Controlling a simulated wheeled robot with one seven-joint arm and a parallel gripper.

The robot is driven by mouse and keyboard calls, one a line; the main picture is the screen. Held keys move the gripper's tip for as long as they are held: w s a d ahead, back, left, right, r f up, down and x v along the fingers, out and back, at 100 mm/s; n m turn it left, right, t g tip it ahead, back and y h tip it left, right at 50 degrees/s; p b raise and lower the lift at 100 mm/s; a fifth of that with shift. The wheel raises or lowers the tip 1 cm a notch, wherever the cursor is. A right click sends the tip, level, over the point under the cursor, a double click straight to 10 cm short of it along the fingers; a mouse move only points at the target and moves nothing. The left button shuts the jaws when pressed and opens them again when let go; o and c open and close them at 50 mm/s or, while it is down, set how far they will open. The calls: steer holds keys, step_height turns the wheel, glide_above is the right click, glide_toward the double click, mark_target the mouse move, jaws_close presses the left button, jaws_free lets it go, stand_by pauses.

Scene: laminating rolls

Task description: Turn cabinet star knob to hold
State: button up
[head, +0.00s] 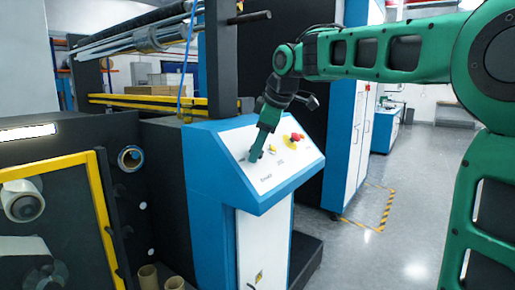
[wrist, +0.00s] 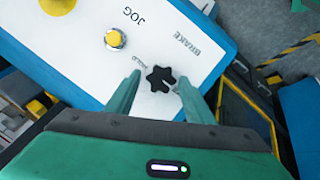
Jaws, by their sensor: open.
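The black star knob (wrist: 160,79) is on the white sloped panel of the blue cabinet (head: 265,157). In the wrist view it sits between the tips of my green gripper fingers, with a gap on each side. My gripper (wrist: 164,90) is open, one finger left and one right of the knob. A small label at the knob's upper left appears to read HOLD; another mark at its right is partly hidden. The word BRAKE is printed above right. In the head view my gripper (head: 256,154) is down at the panel and hides the knob.
In the head view a red button (head: 297,137) sits right of my gripper. A dark machine with a yellow frame (head: 98,190) stands left; open floor (head: 400,200) is right.

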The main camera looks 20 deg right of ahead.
steer(key=shift+c, duration=0.7)
steer(key=c, duration=0.9)
steer(key=shift+d, duration=0.1)
steer(key=shift+c, duration=0.2)
steer(key=shift+r, duration=0.1)
